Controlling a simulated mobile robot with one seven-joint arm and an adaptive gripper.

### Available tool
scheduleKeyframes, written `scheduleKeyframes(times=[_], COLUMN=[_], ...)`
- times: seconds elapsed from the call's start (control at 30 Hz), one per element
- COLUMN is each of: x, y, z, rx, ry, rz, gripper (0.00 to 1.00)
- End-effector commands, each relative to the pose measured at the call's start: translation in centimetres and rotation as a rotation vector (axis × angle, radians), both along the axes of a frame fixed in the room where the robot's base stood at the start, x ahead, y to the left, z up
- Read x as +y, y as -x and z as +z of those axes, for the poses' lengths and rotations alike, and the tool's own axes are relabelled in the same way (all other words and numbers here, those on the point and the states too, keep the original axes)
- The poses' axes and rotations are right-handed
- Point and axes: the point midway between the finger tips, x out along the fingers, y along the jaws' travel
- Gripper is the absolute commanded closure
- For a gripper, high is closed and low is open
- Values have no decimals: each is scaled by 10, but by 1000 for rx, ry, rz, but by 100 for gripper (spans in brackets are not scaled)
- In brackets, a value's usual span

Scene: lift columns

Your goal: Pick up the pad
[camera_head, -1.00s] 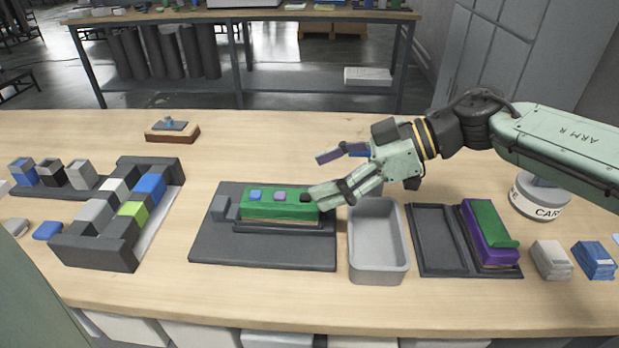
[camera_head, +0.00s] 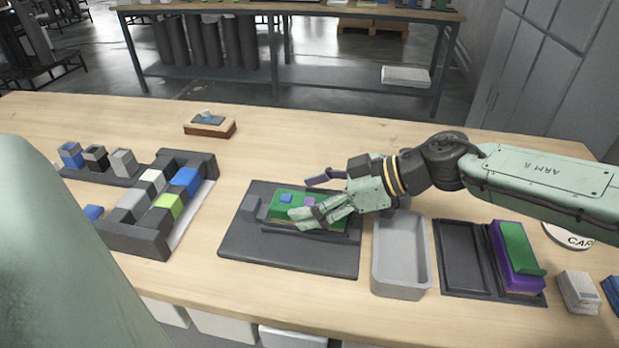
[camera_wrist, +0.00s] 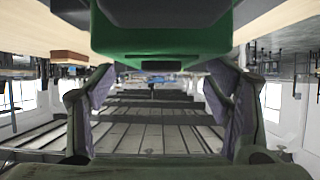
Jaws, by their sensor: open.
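A green block (camera_head: 281,212) lies on a dark base plate (camera_head: 290,258). A small blue square (camera_head: 286,198) and a small purple square (camera_head: 309,201) sit on its top. I cannot tell which piece is the pad. My gripper (camera_head: 306,203) is open at the block's right end, one finger behind it and one across its front. The near finger hides part of the block. In the wrist view the green block (camera_wrist: 165,40) fills the top middle, with the two fingers (camera_wrist: 160,100) spread below it and nothing between them.
A grey tray (camera_head: 384,282) stands right of the base plate, then a dark holder (camera_head: 462,262) with a purple and green block (camera_head: 517,262). Dark racks with coloured blocks (camera_head: 170,203) are at left. A wooden block with a blue-grey top (camera_head: 209,124) lies behind.

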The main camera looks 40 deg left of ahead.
Motion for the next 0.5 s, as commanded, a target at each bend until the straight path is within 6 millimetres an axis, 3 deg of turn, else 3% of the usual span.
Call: scheduleKeyframes(times=[0.27, 0.5], x=[3, 3], y=[2, 2], z=[-3, -3], rx=[0, 0], ry=[1, 0], rz=[-1, -1], gripper=[28, 43])
